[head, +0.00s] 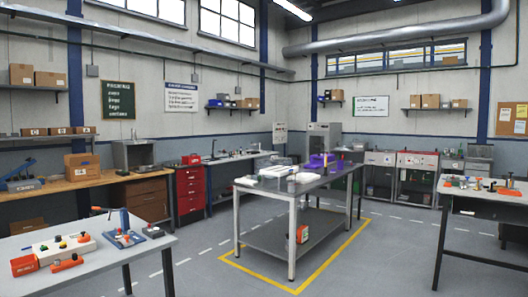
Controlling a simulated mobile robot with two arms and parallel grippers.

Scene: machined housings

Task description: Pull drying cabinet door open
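A tall grey cabinet (324,137) stands at the back wall, right of the far corner, and looks like the drying cabinet. It is far off and small, and I cannot make out its handle or tell whether its door is shut. Its lower part is partly hidden behind the middle table and the things on it. Neither of my grippers is in view.
A metal table (268,189) with purple and white items stands mid-room inside yellow floor lines. Side tables stand at front left (110,270) and right (487,200). A red drawer unit (190,190) is at the left wall. Grey floor (385,245) is clear between the tables.

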